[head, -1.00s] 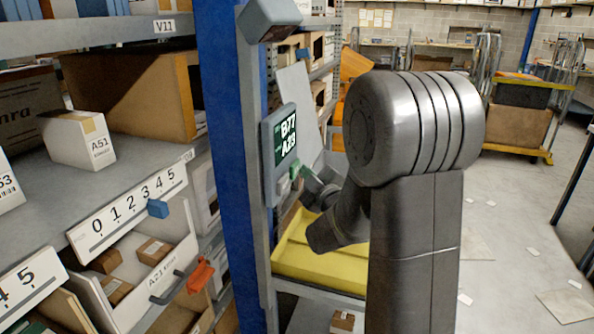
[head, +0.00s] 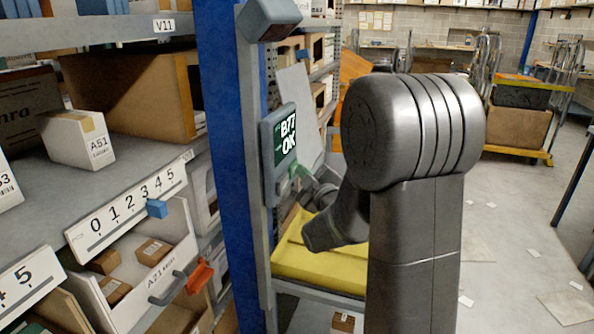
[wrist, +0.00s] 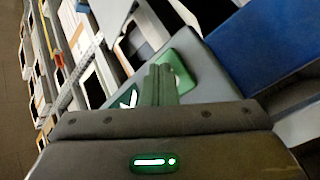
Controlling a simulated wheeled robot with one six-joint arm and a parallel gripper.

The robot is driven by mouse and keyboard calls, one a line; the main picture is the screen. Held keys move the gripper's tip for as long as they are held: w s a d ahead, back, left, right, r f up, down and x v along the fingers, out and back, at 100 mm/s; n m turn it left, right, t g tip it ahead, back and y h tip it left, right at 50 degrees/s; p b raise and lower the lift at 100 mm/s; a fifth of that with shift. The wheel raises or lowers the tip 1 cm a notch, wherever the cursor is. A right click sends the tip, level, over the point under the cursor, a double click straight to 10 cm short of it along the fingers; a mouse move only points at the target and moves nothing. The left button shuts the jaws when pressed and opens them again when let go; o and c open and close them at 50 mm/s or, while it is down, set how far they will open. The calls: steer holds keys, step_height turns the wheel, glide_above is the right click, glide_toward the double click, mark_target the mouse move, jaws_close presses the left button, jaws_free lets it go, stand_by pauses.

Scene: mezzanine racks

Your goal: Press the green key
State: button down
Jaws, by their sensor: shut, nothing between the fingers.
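The grey terminal (head: 268,168) hangs on the rack post, and its dark green screen (head: 286,135) reads "B77 OK". The green key (wrist: 181,73) sits on the terminal's face in the wrist view, as a green block partly hidden by my fingers. My gripper (wrist: 160,72) is shut and empty, with its fingertips over the key's edge. They look to be at or against the key; exact contact is hard to tell. In the head view my wrist is close to the terminal's lower part and the fingers are small.
A yellow tray (head: 330,268) lies below my wrist. A blue rack post (head: 228,150) stands left of the terminal. Shelves on the left hold a white A51 box (head: 77,140) and a blue slider (head: 157,209) on a numbered scale.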

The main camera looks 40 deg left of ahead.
steer(key=shift+w+d+b, duration=0.25)
steer(key=shift+d+b, duration=0.35)
steer(key=shift+d, duration=0.3)
steer(key=d, duration=0.1)
steer(key=w+d+b, duration=0.1)
steer(key=d, duration=0.2)
steer(key=shift+w+d+b, duration=0.25)
steer(key=shift+d+b, duration=0.15)
steer(key=shift+a, duration=0.2)
